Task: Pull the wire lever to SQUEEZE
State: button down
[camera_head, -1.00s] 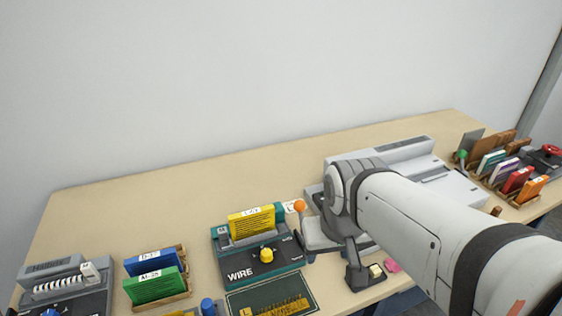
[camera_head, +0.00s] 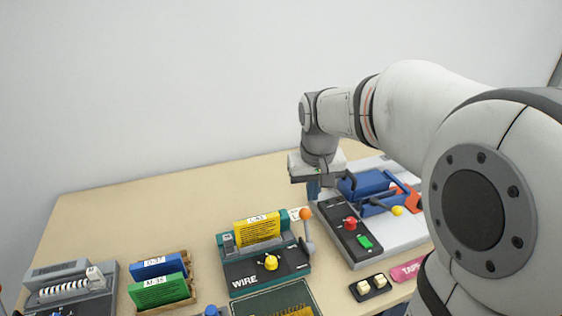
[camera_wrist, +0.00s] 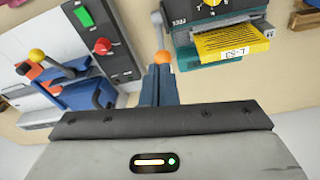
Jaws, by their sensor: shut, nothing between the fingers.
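The wire machine (camera_head: 240,273) is a teal and black unit labelled WIRE, with a yellow knob (camera_head: 271,262). Its lever stands roughly upright at its right side, with an orange ball (camera_head: 305,213) on top and a grey arm (camera_head: 309,240). The ball also shows in the wrist view (camera_wrist: 163,57), just beyond my blue fingertips. My gripper (camera_head: 313,195) is shut and empty, pointing down close behind and above the ball. I cannot tell whether the fingers touch the ball. The SQUEEZE marking is not readable here.
A yellow document stack (camera_head: 257,229) stands in the wire machine. To the right is a grey machine with a black panel (camera_head: 345,230), red knob and blue parts. A two-button block (camera_head: 370,287) and a pink TAPE piece (camera_head: 407,270) lie in front. The table behind is clear.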

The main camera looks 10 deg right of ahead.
aim_at(307, 231)
jog(key=w+f, duration=0.2)
jog(key=w, duration=0.9)
jog(key=shift+w+a+f+g, duration=0.2)
jog(key=shift+w+a+g, duration=0.1)
jog(key=shift+a, duration=0.05)
notch_tip(307, 231, down, 9)
jog(key=s+p, duration=0.2)
jog(key=shift+s+d, duration=0.25)
jog(key=shift+s, duration=0.15)
jog(key=shift+a, duration=0.1)
